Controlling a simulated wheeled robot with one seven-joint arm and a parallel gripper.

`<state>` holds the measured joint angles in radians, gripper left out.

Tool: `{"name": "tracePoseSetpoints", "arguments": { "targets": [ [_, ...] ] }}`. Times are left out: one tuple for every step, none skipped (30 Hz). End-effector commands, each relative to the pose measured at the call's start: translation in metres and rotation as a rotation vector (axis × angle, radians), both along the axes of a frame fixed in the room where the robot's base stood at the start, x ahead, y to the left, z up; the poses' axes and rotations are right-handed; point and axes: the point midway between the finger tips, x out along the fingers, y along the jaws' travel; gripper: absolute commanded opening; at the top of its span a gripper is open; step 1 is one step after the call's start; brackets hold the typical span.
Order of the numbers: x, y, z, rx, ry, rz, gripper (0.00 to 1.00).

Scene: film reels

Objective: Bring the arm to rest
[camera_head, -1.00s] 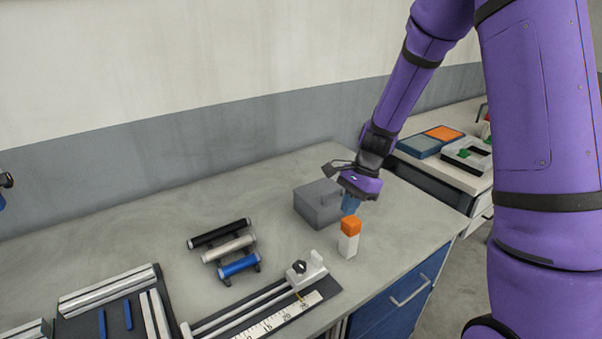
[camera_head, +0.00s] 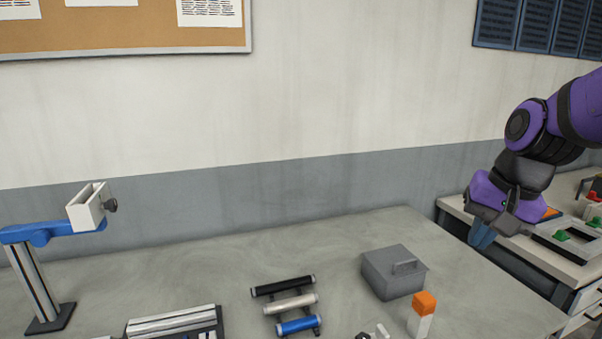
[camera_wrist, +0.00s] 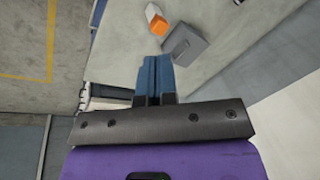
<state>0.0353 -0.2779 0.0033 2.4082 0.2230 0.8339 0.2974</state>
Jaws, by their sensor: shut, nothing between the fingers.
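My purple arm reaches in from the right in the head view. My gripper (camera_head: 481,236) points down beyond the right end of the grey bench, near the side counter, and is apart from everything. Its blue fingers are together with nothing between them. In the wrist view the shut fingers (camera_wrist: 154,72) point toward the bench, with the grey box and the orange-topped white block ahead of them.
On the bench (camera_head: 200,262) are a grey lidded box (camera_head: 393,272), an orange-topped white block (camera_head: 422,318), a rack of black, white and blue rollers (camera_head: 290,304), and a blue-armed stand (camera_head: 50,232). A side counter (camera_head: 565,252) with green and red parts stands at right.

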Motion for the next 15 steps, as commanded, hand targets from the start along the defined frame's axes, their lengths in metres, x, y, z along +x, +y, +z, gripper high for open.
{"name": "tracePoseSetpoints", "arguments": {
  "targets": [
    [-0.011, -0.001, 0.010, -0.022, -0.036, 0.037, 0.00],
    [-0.017, -0.001, 0.015, -0.035, -0.054, 0.061, 0.00],
    [-0.026, -0.002, 0.021, -0.054, -0.075, 0.092, 0.00],
    [-0.032, -0.003, 0.025, -0.068, -0.091, 0.113, 0.00],
    [-0.038, -0.004, 0.028, -0.083, -0.107, 0.137, 0.00],
    [-0.047, -0.005, 0.034, -0.102, -0.129, 0.165, 0.00],
    [-0.053, -0.006, 0.037, -0.118, -0.145, 0.189, 0.00],
    [-0.059, -0.007, 0.040, -0.134, -0.161, 0.209, 0.00],
    [-0.068, -0.008, 0.044, -0.154, -0.182, 0.238, 0.00],
    [-0.074, -0.009, 0.047, -0.170, -0.197, 0.257, 0.00],
    [-0.080, -0.010, 0.050, -0.186, -0.211, 0.276, 0.00],
    [-0.087, -0.011, 0.053, -0.205, -0.228, 0.299, 0.00],
    [-0.092, -0.012, 0.054, -0.219, -0.239, 0.317, 0.00],
    [-0.097, -0.013, 0.056, -0.232, -0.250, 0.331, 0.00],
    [-0.102, -0.014, 0.058, -0.248, -0.263, 0.349, 0.00]
  ]
}}
